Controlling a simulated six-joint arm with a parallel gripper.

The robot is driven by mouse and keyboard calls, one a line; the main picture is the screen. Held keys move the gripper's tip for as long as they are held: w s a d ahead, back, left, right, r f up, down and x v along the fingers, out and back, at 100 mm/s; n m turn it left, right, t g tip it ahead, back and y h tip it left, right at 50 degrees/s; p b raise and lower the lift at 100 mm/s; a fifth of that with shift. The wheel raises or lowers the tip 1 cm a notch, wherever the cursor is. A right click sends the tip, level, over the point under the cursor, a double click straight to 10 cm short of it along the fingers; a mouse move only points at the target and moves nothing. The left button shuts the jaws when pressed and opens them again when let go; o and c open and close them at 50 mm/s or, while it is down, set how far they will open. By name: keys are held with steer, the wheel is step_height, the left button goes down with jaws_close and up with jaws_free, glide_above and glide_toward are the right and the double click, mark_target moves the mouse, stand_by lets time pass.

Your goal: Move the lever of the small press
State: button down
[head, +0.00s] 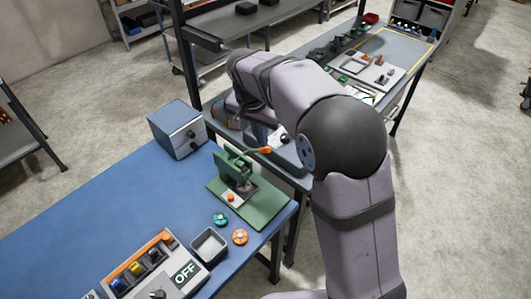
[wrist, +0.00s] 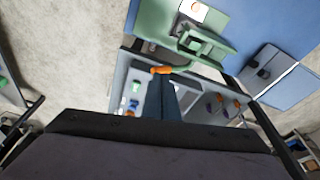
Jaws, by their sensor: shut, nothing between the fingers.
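The small press is green and stands on a green base plate (head: 262,208) at the right end of the blue table. Its lever ends in an orange grip (head: 266,150) that sticks out to the right over the table's edge. In the wrist view the press (wrist: 200,45) is at the top, and its lever's orange grip (wrist: 161,70) lies just beyond my fingertips. My gripper (wrist: 160,82) is shut and empty, close to the grip; I cannot tell whether it touches.
A blue-grey drawer box (head: 178,130) stands behind the press. A second bench (head: 400,50) with parts lies beyond my arm.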

mark_target(265, 149)
steer(key=shift+b+x, duration=1.15)
steer(key=shift+x, duration=0.75)
steer(key=shift+f, duration=0.1)
steer(key=s+a+f+b, duration=0.1)
steer(key=s+f+b, duration=0.1)
steer(key=shift+s+a+f+b, duration=0.15)
steer(key=shift+s+a+b, duration=0.1)
steer(key=shift+b, duration=0.05)
steer(key=d+b+v, duration=0.1)
steer(key=b+v, duration=0.1)
steer(key=v, duration=0.5)
steer(key=shift+a, duration=0.55)
